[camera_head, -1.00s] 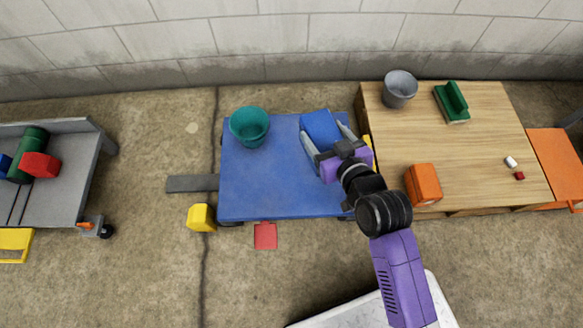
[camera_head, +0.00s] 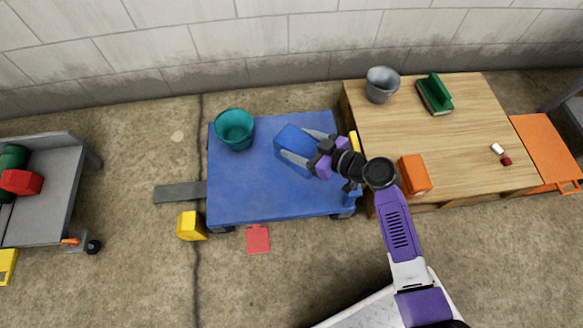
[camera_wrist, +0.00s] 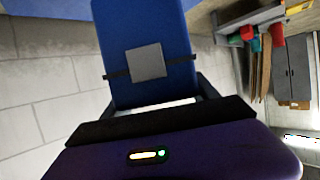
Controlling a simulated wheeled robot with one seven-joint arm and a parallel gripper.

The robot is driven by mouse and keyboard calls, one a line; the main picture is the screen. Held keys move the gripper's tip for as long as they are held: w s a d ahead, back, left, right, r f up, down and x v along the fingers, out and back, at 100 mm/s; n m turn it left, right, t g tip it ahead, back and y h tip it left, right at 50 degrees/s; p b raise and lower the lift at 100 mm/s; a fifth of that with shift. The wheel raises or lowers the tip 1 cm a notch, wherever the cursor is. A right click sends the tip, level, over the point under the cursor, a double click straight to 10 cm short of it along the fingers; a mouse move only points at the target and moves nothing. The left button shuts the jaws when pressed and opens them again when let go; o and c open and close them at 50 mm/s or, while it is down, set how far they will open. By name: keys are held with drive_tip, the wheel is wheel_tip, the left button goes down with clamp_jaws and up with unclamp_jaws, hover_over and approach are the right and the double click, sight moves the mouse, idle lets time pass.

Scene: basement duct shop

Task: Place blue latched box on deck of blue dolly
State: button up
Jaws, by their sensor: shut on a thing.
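The blue latched box (camera_head: 294,143) is in my gripper (camera_head: 311,150), over the right half of the blue dolly's deck (camera_head: 255,192) in the head view. The gripper's fingers lie along the box's sides and are shut on it. In the wrist view the box (camera_wrist: 145,30) shows its blue face with a grey latch plate and a dark strap, held between the fingers (camera_wrist: 150,105). I cannot tell whether the box touches the deck or hangs just above it.
A teal bucket (camera_head: 235,130) stands on the deck's back left. A wooden table (camera_head: 455,150) at right bears a grey bucket (camera_head: 382,84), a green item (camera_head: 435,94) and an orange box (camera_head: 414,175). A yellow block (camera_head: 191,226) and red plate (camera_head: 258,239) lie on the floor. The deck's front left is clear.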

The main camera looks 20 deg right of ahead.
wheel_tip(320, 180, down, 15)
drive_tip(key=b, duration=0.6)
drive_tip(key=shift+w, duration=0.1)
drive_tip(key=shift+r, duration=0.1)
drive_tip(key=o, duration=1.8)
drive_tip(key=p+v, duration=0.3)
drive_tip(key=v, duration=0.9)
drive_tip(key=shift+d, duration=0.1)
